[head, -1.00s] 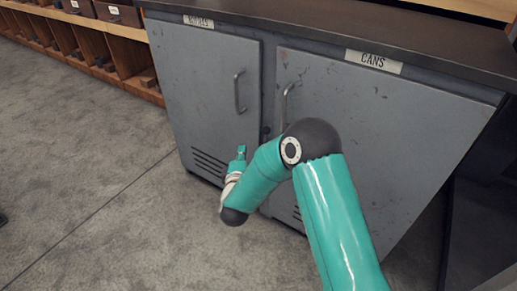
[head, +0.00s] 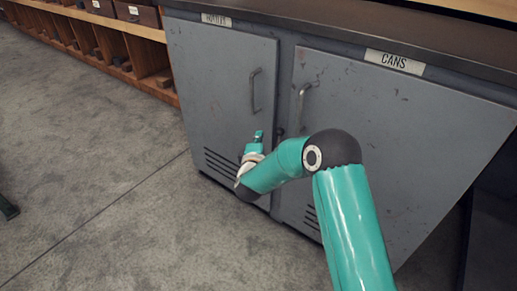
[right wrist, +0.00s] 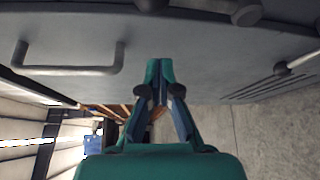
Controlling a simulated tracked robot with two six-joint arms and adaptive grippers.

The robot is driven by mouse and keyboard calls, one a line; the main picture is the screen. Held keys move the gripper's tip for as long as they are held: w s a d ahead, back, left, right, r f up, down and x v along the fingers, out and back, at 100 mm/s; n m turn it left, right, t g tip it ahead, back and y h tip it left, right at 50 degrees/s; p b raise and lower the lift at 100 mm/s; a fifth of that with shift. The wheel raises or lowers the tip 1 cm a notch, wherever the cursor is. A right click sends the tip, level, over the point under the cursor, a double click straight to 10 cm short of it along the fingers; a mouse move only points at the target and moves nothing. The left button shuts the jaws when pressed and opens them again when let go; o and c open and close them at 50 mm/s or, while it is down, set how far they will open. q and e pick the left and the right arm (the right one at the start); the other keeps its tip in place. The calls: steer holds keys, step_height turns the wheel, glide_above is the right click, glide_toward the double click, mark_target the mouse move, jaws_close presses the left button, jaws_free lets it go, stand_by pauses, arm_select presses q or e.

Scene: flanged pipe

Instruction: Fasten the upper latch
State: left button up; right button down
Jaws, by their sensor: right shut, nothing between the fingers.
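A grey cabinet has a left door (head: 215,100) and a right door (head: 400,140), both looking closed. A small dark fitting (head: 279,131), perhaps the upper latch, sits at the seam between them, below the handles; its position is too small to read. In the right wrist view a dark rounded fitting (right wrist: 246,12) shows at the top edge. My right gripper (head: 257,136) is in front of the left door's lower part, left of the seam fitting. In the right wrist view its fingers (right wrist: 160,70) are together and empty. My left gripper is not in view.
The left door has a bar handle (head: 256,90), the right door another (head: 301,108). The left handle seems to show in the right wrist view (right wrist: 68,70). A wooden shelf unit (head: 125,55) stands at the back left. The floor (head: 80,180) in front is mostly clear.

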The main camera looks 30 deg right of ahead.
steer(key=x, duration=0.3)
steer(key=shift+s+f+b, duration=0.1)
steer(key=shift+b, duration=0.25)
steer(key=shift+s+d+r+b, duration=0.1)
steer(key=shift+s+d+b, duration=0.15)
steer(key=shift+s, duration=0.3)
steer(key=shift+s+d+r+b, duration=0.15)
steer(key=shift+s+d, duration=0.2)
steer(key=shift+s, duration=0.25)
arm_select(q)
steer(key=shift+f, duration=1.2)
arm_select(e)
steer(key=shift+s+d+r, duration=0.15)
steer(key=shift+s+d, duration=0.25)
steer(key=shift+s, duration=0.2)
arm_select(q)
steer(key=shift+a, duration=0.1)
arm_select(e)
steer(key=shift+w, duration=0.1)
steer(key=shift+a, duration=0.1)
